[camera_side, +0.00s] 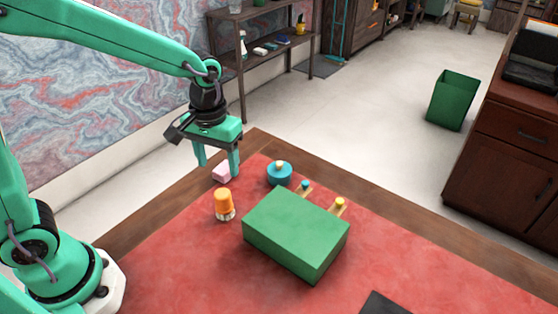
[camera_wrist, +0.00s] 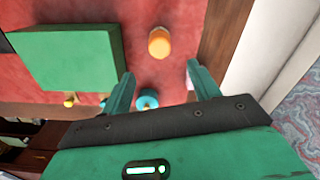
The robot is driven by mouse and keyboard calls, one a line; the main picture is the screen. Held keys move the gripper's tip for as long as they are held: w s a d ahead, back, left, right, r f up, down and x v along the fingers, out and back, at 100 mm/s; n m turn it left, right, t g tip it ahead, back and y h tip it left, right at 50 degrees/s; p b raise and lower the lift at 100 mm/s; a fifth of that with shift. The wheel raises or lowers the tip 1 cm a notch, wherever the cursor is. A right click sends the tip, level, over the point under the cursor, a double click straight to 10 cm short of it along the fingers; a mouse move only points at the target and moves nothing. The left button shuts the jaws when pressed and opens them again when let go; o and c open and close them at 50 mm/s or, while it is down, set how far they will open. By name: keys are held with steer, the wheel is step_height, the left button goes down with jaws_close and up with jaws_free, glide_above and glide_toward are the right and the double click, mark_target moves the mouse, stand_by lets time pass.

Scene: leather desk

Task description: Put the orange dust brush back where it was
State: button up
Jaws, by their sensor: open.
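The orange dust brush (camera_side: 223,200) stands upright on the red desk top, orange handle up and pale bristles down. It also shows from above in the wrist view (camera_wrist: 159,42), beyond my fingertips. My gripper (camera_side: 217,169) is open and empty above the desk's far left part, behind the brush in the side view. In the wrist view my gripper (camera_wrist: 160,72) has its two fingers spread, with nothing held between them.
A large green box (camera_side: 297,235) stands right of the brush. Two small knobbed items show partly behind it. A round teal pot (camera_side: 280,174) and a pink block (camera_side: 222,172) sit near the wooden border. A dark flat item (camera_side: 385,304) lies at the front. Red surface left of the brush is clear.

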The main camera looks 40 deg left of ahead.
steer(key=s+a+r+m+t, duration=0.3)
steer(key=s+a+r+t, duration=0.2)
steer(key=s+r, duration=0.5)
steer(key=s+a, duration=0.2)
steer(key=shift+a+r+t, duration=0.2)
steer(key=shift+a+t, duration=0.1)
